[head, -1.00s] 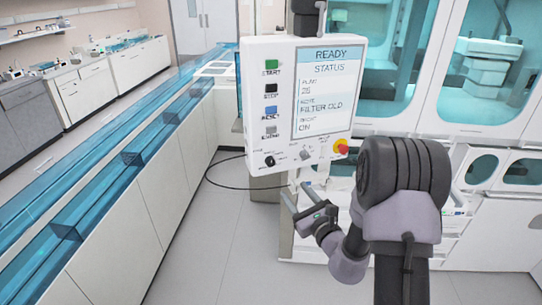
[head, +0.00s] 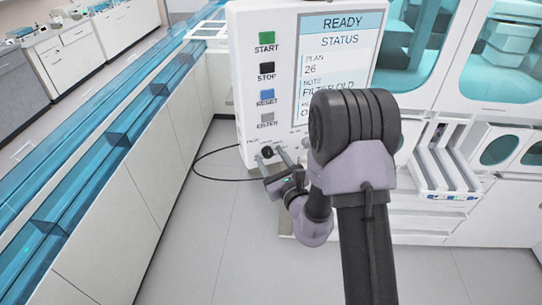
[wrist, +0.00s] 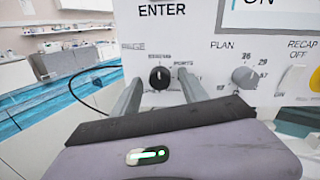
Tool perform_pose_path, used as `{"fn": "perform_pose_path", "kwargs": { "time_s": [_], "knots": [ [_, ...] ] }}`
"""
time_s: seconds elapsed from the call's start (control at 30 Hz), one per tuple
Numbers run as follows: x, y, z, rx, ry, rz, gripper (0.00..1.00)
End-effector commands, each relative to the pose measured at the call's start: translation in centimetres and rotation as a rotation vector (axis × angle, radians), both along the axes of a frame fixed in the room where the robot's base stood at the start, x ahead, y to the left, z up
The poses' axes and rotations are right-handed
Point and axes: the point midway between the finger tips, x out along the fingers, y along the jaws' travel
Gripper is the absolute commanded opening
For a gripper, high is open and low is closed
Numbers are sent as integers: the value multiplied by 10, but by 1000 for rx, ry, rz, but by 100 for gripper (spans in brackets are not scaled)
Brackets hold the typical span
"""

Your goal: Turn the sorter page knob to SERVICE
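The sorter panel (head: 283,60) is a white box with a screen that reads READY and STATUS. The black page knob (wrist: 160,77) is low on its face, with a pale mark near its top and small labels too blurred to read. The knob also shows in the head view (head: 267,152). My gripper (head: 270,156) is open in front of the panel's lower edge. In the wrist view its two fingers lie left and right of the knob, with a gap on both sides. I cannot tell whether the tips reach the knob's depth.
A grey PLAN knob (wrist: 244,77) sits right of the page knob, and a RECAP switch (wrist: 287,78) is farther right. START (head: 266,38), STOP and other buttons line the panel's left side. A black cable (head: 205,165) loops by the floor. A blue tube track (head: 110,135) runs along the left.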

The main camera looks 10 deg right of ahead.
Motion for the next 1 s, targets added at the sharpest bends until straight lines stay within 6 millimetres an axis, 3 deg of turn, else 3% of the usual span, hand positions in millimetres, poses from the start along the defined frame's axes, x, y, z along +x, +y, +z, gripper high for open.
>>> {"fn": "perform_pose_path", "kwargs": {
  "time_s": [0.03,0.27,0.67,1.0],
  "knots": [
    [0,0,0,0,0,0,45],
    [0,0,0,0,0,1,0],
    [0,0,0,62,9,2,0],
    [0,0,1,330,42,1,0]
  ]
}}
